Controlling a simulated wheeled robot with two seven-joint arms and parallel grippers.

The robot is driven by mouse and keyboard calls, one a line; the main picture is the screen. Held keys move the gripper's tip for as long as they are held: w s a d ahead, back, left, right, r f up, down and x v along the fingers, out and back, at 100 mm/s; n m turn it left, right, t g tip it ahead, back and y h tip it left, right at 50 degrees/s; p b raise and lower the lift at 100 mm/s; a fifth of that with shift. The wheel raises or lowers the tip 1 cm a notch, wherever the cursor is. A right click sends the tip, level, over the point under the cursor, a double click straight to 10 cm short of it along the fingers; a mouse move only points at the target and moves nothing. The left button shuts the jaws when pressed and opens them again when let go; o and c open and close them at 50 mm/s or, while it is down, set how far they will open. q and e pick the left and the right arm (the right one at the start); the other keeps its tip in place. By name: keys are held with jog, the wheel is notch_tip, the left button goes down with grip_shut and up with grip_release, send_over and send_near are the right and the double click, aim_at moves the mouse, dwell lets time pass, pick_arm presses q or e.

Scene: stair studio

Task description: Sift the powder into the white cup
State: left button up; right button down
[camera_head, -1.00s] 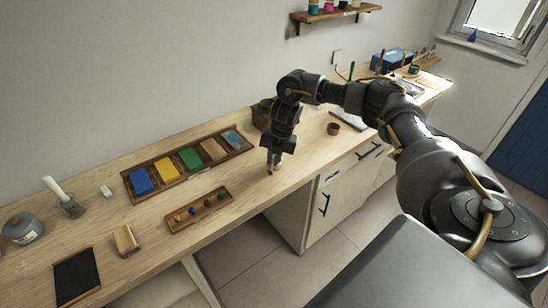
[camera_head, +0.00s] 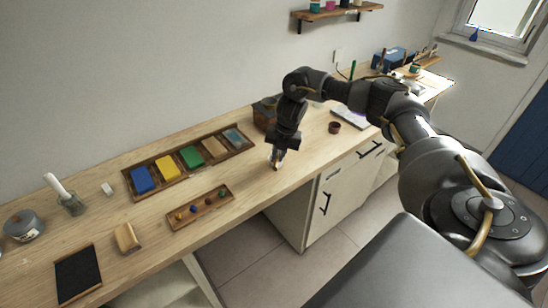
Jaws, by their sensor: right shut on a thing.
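My right gripper (camera_head: 276,160) points down over the wooden bench, right of the colour tray. It is shut on a small pale thing with a brownish part, mostly hidden by the fingers; I cannot tell what it is or whether it touches the bench. A wooden tray (camera_head: 131,195) holds blue (camera_head: 143,179), yellow (camera_head: 167,167), green (camera_head: 191,157), tan and grey-blue fillings; I cannot tell if these are powder. I cannot make out a white cup or a sifter for certain. My left gripper is not in view.
A smaller wooden holder (camera_head: 175,222) with coloured knobs lies in front of the tray. A brown bowl (camera_head: 335,127) stands right of my gripper.

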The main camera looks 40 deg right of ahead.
aim_at(277, 157)
jog(key=a, duration=0.3)
jog(key=shift+a+f, duration=0.1)
jog(key=d, duration=0.3)
jog(key=shift+d, duration=0.1)
jog(key=shift+a, duration=0.25)
notch_tip(277, 157, up, 5)
jog(key=p, duration=0.4)
